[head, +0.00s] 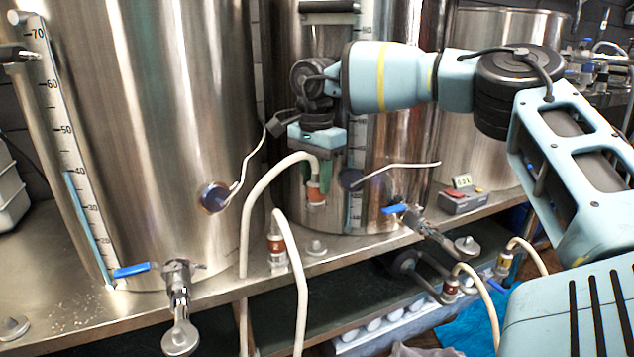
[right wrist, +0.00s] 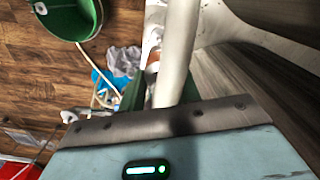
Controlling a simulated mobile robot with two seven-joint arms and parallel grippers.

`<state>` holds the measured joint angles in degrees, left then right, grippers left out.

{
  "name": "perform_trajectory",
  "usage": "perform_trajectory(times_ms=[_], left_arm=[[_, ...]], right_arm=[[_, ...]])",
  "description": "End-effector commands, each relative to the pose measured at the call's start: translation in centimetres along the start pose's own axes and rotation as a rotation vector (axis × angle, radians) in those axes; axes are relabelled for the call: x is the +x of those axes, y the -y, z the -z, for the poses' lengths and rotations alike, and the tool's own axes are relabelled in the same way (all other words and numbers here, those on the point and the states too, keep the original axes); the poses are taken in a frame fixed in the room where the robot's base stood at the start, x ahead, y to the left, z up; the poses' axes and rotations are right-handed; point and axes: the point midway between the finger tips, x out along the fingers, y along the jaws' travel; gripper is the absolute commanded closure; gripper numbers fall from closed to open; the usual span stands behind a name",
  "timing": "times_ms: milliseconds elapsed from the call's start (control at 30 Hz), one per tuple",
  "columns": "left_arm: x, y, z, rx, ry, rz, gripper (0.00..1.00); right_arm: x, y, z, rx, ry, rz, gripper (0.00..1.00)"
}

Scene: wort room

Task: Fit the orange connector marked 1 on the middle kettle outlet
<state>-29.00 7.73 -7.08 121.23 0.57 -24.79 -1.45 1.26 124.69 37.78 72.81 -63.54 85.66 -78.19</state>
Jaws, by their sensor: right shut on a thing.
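My right gripper (head: 320,172) has green fingers and is shut on an orange connector (head: 316,194) in front of the middle kettle (head: 400,150). A white hose (head: 270,180) arches from the connector's top to the left and down. The connector's mark is not legible. The middle kettle's outlet (head: 428,230), with a blue-handled valve (head: 395,209), lies to the right of and below the connector, apart from it. In the right wrist view the hose (right wrist: 178,45) crosses a green finger (right wrist: 133,94), and a little orange (right wrist: 153,68) shows. My left gripper is not in view.
A red-marked connector (head: 277,248) stands on the metal bench (head: 230,285), its hose bending over the front edge. The left kettle (head: 150,120) has its own outlet (head: 178,285). Two more hose connectors (head: 450,290) (head: 503,264) are lower right. A small grey box (head: 462,200) sits behind the middle outlet.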

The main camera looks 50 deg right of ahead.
Motion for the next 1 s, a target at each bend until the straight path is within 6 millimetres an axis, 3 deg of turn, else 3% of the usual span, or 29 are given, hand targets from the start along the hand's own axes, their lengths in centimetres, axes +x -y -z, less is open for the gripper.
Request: perform_trajectory(times_ms=[367, 1000], left_arm=[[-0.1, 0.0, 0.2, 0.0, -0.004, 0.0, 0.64], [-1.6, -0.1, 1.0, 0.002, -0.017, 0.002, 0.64]], right_arm=[[-0.4, 0.0, 0.0, 0.0, 0.0, 0.001, 0.94], [-3.7, 0.0, 0.0, 0.0, -0.001, 0.001, 0.94]])
